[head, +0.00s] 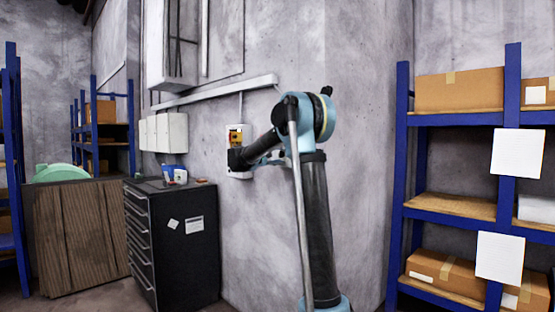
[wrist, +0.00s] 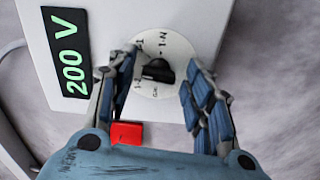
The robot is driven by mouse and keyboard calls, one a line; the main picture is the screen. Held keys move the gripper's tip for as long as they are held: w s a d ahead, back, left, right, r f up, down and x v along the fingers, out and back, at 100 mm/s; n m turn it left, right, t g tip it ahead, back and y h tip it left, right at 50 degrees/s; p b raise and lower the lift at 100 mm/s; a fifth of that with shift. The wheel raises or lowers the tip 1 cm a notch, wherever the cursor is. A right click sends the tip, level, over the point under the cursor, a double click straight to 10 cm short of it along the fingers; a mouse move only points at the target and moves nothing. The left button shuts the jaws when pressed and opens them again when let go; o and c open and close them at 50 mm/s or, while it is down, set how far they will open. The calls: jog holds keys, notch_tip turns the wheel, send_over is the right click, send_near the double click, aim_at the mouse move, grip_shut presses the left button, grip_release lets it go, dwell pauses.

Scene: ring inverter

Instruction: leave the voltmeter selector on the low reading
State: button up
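The voltmeter selector (wrist: 158,71) is a black knob on a round white plate with dark markings, seen in the wrist view. I can read "1-N" at the plate's upper right; other marks are partly covered, and I cannot tell which mark the knob points to. A black display (wrist: 72,52) beside it reads "200 V" in green. My gripper (wrist: 160,62) is open, its two fingers on either side of the knob with visible gaps. In the head view, my arm's end partly hides the wall-mounted inverter box (head: 238,129).
A red button (wrist: 127,133) sits on the same box, close to the left finger. In the head view, a black drawer cabinet (head: 180,245) stands below left of the box, with small containers on top. A blue shelf (head: 455,119) with cartons stands at the right.

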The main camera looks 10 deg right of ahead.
jog(key=c, duration=0.7)
jog(key=shift+n, duration=0.6)
jog(key=shift+f, duration=0.1)
jog(key=o, duration=1)
jog(key=shift+o, duration=0.2)
jog(key=shift+a, duration=0.1)
jog(key=v, duration=1.2)
